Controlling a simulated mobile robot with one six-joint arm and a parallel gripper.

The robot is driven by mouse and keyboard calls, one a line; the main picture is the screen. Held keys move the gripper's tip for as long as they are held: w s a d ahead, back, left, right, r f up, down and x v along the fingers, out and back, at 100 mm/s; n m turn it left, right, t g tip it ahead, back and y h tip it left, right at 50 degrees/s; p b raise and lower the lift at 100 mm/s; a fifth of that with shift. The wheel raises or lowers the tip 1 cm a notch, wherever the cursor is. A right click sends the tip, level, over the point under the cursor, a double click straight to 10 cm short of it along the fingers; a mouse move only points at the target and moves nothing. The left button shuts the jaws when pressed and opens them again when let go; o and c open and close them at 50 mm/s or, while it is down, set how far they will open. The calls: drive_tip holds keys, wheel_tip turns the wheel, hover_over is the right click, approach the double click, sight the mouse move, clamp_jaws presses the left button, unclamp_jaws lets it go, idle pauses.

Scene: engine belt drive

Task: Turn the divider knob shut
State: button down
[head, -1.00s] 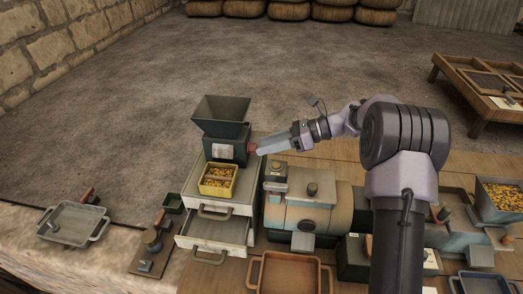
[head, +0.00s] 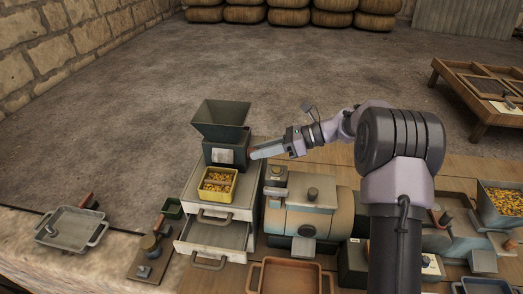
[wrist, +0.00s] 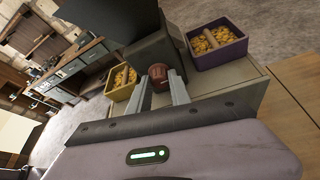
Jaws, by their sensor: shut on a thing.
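A dark grey hopper machine (head: 219,150) stands upright on a pale cabinet. Its reddish-brown knob (wrist: 158,77), on the machine's side, shows between my fingertips in the wrist view. My gripper (head: 254,153) reaches in from the right and is shut on this knob. In the head view the fingers mostly hide the knob. A yellow tray (wrist: 108,88) of yellow grain with a bar across it sits on the cabinet beside the machine. A purple tray (wrist: 202,64) of similar grain sits on the machine's other side. The knob's turned position is hard to tell.
The pale cabinet (head: 193,205) has an open drawer (head: 190,248) at its front. A blue and tan drum machine (head: 337,218) stands just right, below my arm. A grey tray (head: 60,243) lies far left.

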drive_tip(key=shift+f, duration=0.1)
drive_tip(key=n+t+b, duration=0.2)
drive_tip(key=n+b, duration=0.1)
drive_tip(key=shift+s+f+h+b, duration=0.15)
drive_tip(key=shift+s+h+b, duration=0.05)
drive_tip(key=shift+h+b, duration=0.1)
drive_tip(key=n+t+b, duration=0.1)
drive_tip(key=n+b, duration=0.1)
drive_tip(key=n+t+b, duration=0.2)
drive_tip(key=b, duration=0.1)
drive_tip(key=n+t+b, duration=0.1)
drive_tip(key=n+b, duration=0.1)
drive_tip(key=shift+s+a+b, duration=0.1)
drive_tip(key=shift+s+b, duration=0.2)
drive_tip(key=shift+f+n+t+y, duration=0.1)
drive_tip(key=shift+n+t+y, duration=0.3)
drive_tip(key=shift+n+t, duration=0.9)
drive_tip(key=shift+n+g, duration=0.3)
drive_tip(key=shift+n, duration=0.2)
drive_tip(key=c, duration=1.2)
unclamp_jaws()
